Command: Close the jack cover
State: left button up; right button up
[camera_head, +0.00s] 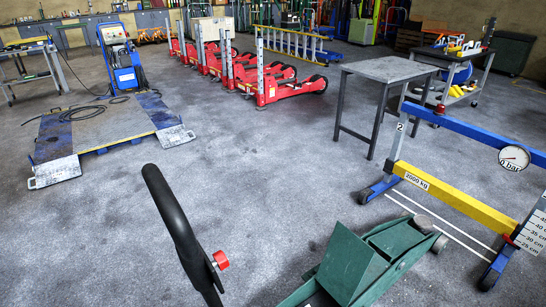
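The green trolley jack (411,262) stands on the floor at the bottom of the head view, with its near end cut off by the frame. A green panel, seemingly the jack cover (346,266), stands tilted up from its body, so the cover looks open. A thick black curved bar, seemingly the jack handle (173,212), rises to the left of the jack with a red knob (221,260) on it. Its lower end is cut off. Neither of my grippers is in view.
A blue and yellow press frame (450,203) with a gauge stands at the right. A grey table (390,69) is behind it. Red jacks (270,88) stand in a row at the back. A blue lift platform (100,128) is at the left. The middle floor is clear.

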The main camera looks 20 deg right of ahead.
aim_at(347, 258)
jog(key=l+u, duration=0.1)
jog(key=l, duration=0.35)
jog(key=k+l+u, duration=0.1)
jog(key=l, duration=0.35)
jog(key=k+l+u, duration=0.1)
jog(key=l, duration=0.35)
jog(key=k+l+u, duration=0.1)
jog(key=l, duration=0.3)
jog(key=l+u, duration=0.15)
jog(key=l, duration=0.3)
jog(key=l+u, duration=0.1)
jog(key=l, duration=0.3)
jog(key=k+l+u, duration=0.15)
jog(key=l, duration=0.25)
jog(key=l+u, duration=0.15)
jog(key=l, duration=0.3)
jog(key=k+l+u, duration=0.15)
jog(key=l, duration=0.25)
jog(key=k+l+u, duration=0.1)
jog(key=l, duration=0.3)
jog(key=k+l+u, duration=0.15)
jog(key=l, duration=0.25)
jog(key=k+l+u, duration=0.15)
jog(key=l, duration=0.2)
